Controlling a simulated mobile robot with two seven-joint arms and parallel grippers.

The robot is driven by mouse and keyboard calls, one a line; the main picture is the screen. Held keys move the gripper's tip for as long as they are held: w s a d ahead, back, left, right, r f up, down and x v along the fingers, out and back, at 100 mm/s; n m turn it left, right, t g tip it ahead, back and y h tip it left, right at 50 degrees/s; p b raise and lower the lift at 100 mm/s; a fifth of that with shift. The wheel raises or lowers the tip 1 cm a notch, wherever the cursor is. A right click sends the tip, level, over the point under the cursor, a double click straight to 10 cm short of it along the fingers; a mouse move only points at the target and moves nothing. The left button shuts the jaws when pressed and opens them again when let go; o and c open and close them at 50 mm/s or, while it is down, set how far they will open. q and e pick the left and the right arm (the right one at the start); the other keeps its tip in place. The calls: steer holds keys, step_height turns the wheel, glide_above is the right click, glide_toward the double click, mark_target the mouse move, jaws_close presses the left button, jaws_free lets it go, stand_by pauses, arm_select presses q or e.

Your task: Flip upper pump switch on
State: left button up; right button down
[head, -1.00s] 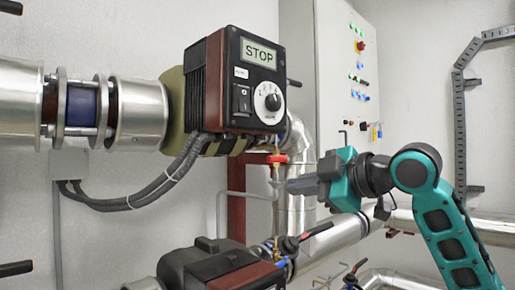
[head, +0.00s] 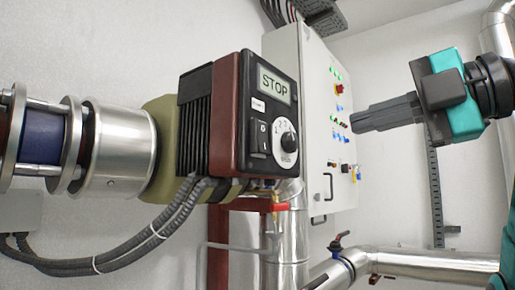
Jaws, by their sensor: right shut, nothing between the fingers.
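The upper pump (head: 225,115) is a dark red and black box on an olive body, set in the pipe line at the middle of the head view. Its display (head: 274,84) reads STOP. Its black rocker switch (head: 260,138) sits below the display, left of a white dial (head: 287,142). My right gripper (head: 356,121) is shut and empty. It is to the right of the pump, points left towards it, and is apart from it; in the picture it overlaps the control cabinet. My left gripper does not show.
A tall grey control cabinet (head: 290,50) with several lights and buttons stands behind, right of the pump. Black cables (head: 120,260) hang below the pump. A red-handled valve (head: 279,206) and silver pipes (head: 425,262) lie below. The space between pump and right gripper looks clear.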

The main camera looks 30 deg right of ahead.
mark_target(266, 149)
steer(key=x, duration=1.3)
steer(key=shift+w+a+p, duration=0.1)
steer(key=shift+w+p, duration=0.15)
steer(key=shift+p, duration=0.1)
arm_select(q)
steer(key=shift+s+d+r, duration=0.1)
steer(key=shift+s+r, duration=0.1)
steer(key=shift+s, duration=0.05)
arm_select(e)
steer(key=shift+w+a+f+t+b, duration=0.1)
steer(key=shift+w+f+t+b, duration=0.15)
steer(key=shift+t+b, duration=0.2)
steer(key=shift+r, duration=0.2)
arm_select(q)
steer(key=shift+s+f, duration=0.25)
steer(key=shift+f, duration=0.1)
